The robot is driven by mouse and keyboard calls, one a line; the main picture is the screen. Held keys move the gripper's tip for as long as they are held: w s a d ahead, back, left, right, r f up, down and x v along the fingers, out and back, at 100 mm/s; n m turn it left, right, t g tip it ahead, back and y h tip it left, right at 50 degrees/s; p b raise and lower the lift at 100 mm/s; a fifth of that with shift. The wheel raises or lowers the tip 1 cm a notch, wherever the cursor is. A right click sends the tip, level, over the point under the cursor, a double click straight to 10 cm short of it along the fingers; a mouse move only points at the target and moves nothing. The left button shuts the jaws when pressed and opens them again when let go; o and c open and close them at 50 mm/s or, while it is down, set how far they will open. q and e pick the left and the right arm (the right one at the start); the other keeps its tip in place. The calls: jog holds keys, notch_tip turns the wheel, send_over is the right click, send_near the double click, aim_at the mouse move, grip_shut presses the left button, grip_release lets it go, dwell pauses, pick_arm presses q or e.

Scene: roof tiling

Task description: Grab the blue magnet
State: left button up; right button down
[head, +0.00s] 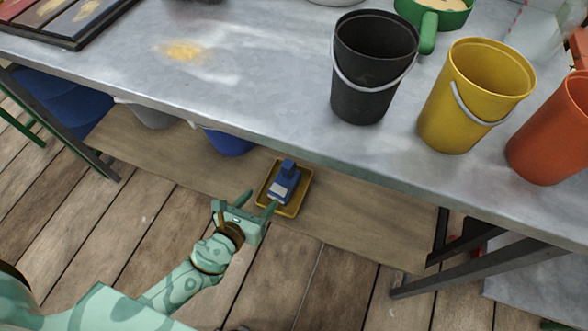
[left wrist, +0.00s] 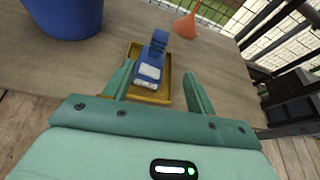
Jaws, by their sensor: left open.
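The blue magnet (head: 287,180) sits in a shallow yellow tray (head: 292,211) on the wooden lower shelf under the metal table. It has a pale label on its near side. It also shows in the left wrist view (left wrist: 152,60), ahead of the fingers. My left gripper (head: 258,201) is open and empty in front of the tray, at its near left. In the left wrist view the two fingers (left wrist: 158,82) point towards the magnet and stand apart, with the magnet a little beyond them. My right gripper is not in view.
The metal tabletop (head: 260,80) overhangs the shelf (head: 340,225). A blue bucket (head: 228,142) stands left of the tray on the shelf. An orange funnel (left wrist: 187,24) lies behind it. Black, yellow and orange buckets stand on the tabletop. A dark table leg is at the right.

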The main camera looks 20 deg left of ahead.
pick_arm(q)
jog(key=m, duration=0.1)
jog(key=b, duration=0.3)
send_near(285, 171)
jog(key=shift+m, duration=0.3)
jog(key=x, duration=0.4)
jog(key=shift+w+r, duration=0.15)
jog(key=shift+w+d, duration=0.15)
jog(key=shift+w, duration=0.45)
jog(key=b+x, duration=0.1)
jog(key=x, duration=0.1)
jog(key=f+b+x, duration=0.1)
jog(key=x, duration=0.1)
jog(key=shift+w+f, duration=0.15)
jog(key=shift+w, duration=0.2)
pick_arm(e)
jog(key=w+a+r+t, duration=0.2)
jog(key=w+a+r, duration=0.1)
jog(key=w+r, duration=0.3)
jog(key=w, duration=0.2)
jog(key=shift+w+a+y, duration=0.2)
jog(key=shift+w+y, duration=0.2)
pick_arm(q)
grip_shut()
